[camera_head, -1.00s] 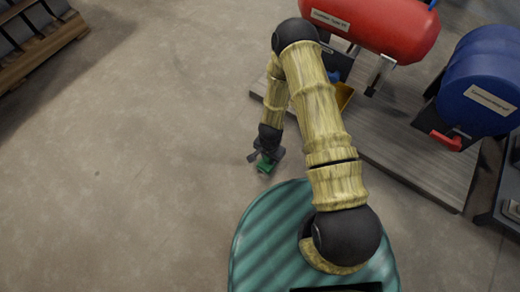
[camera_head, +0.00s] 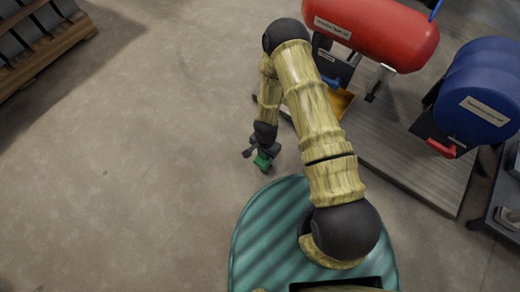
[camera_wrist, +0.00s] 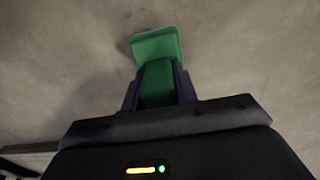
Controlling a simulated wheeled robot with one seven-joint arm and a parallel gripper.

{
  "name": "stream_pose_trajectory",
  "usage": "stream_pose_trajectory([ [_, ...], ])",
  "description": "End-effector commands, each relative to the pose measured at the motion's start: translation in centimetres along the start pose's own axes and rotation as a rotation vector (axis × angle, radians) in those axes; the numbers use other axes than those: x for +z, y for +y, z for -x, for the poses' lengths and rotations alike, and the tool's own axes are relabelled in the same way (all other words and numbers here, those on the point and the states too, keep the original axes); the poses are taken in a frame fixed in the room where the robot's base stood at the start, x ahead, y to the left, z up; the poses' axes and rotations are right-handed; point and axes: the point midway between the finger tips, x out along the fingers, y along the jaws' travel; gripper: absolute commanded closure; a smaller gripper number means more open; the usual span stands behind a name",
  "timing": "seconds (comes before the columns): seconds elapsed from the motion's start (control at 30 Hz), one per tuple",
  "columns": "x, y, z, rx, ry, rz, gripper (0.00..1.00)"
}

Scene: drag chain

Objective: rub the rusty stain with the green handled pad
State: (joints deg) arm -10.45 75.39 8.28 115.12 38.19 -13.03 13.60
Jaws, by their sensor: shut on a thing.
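The green handled pad (camera_head: 262,161) is in my gripper (camera_head: 257,154), left of my arm in the head view and just beyond my base. In the wrist view the pad (camera_wrist: 157,46) extends forward from my gripper (camera_wrist: 159,88), whose dark fingers are shut on its green handle. Bare concrete lies behind it; I cannot tell whether the pad touches the floor. I cannot make out a rusty stain in either view now.
A red tank (camera_head: 385,32) and blue tanks (camera_head: 478,100) stand on a grey platform (camera_head: 400,165) at the right. A wooden rack (camera_head: 40,50) is at the upper left. The concrete floor (camera_head: 130,170) at left is clear.

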Motion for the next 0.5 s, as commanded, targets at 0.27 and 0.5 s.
stream_pose_trajectory([
  [0.27, -0.1, 0.0, 3.1, -0.001, 0.001, -0.002, 0.96],
  [0.5, -0.2, 0.1, 4.6, 0.000, 0.001, -0.006, 0.96],
])
